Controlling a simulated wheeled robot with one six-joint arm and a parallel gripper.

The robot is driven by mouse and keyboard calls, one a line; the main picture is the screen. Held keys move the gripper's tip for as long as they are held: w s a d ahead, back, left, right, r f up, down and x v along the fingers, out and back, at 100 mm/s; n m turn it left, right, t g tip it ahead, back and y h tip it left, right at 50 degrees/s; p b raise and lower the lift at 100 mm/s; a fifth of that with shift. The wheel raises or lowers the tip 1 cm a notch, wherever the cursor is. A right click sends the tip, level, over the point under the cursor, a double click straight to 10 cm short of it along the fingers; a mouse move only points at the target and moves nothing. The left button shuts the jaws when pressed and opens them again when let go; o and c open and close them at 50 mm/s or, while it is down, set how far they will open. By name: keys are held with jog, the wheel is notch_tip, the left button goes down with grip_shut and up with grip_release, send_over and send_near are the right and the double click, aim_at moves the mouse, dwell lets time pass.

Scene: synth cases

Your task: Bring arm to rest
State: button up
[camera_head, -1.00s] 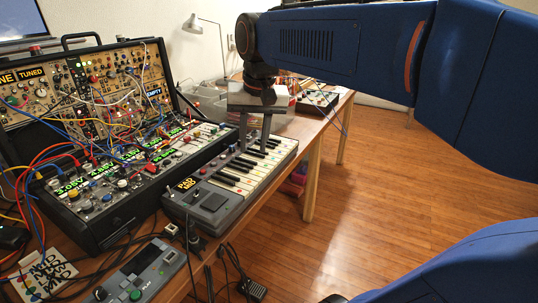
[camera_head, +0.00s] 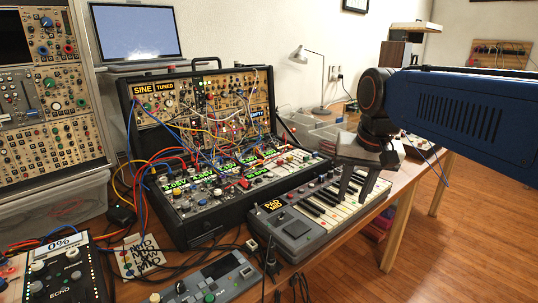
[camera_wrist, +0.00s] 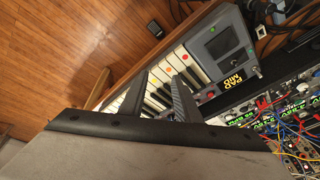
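My gripper (camera_head: 351,200) is over the keyed end of the grey keyboard (camera_head: 289,229) on the wooden table. Its two dark fingers point down and stand apart, with nothing between them. In the wrist view my gripper (camera_wrist: 159,79) shows both fingers spread over the black and white keys of the keyboard (camera_wrist: 219,48). I cannot tell whether the fingertips touch the keys. My blue arm reaches in from the right of the head view.
A black synthesizer case (camera_head: 205,226) with many patch cables stands left of the keyboard. A laptop (camera_head: 137,31), a white lamp (camera_head: 316,68) and a tall module rack (camera_head: 45,105) are behind and left. Small devices (camera_head: 215,278) lie in front. Open wooden floor (camera_head: 460,250) is to the right.

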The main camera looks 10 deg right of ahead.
jog(key=s+a+f+n+t, duration=0.1)
jog(key=s+f+n, duration=0.1)
jog(key=s+f, duration=0.3)
jog(key=s+a+f+n, duration=0.2)
jog(key=s+f, duration=0.3)
jog(key=f, duration=0.3)
jog(key=shift+s+a+f+n+t, duration=0.25)
jog(key=shift+s+f+n+t, duration=0.15)
jog(key=shift+n, duration=0.1)
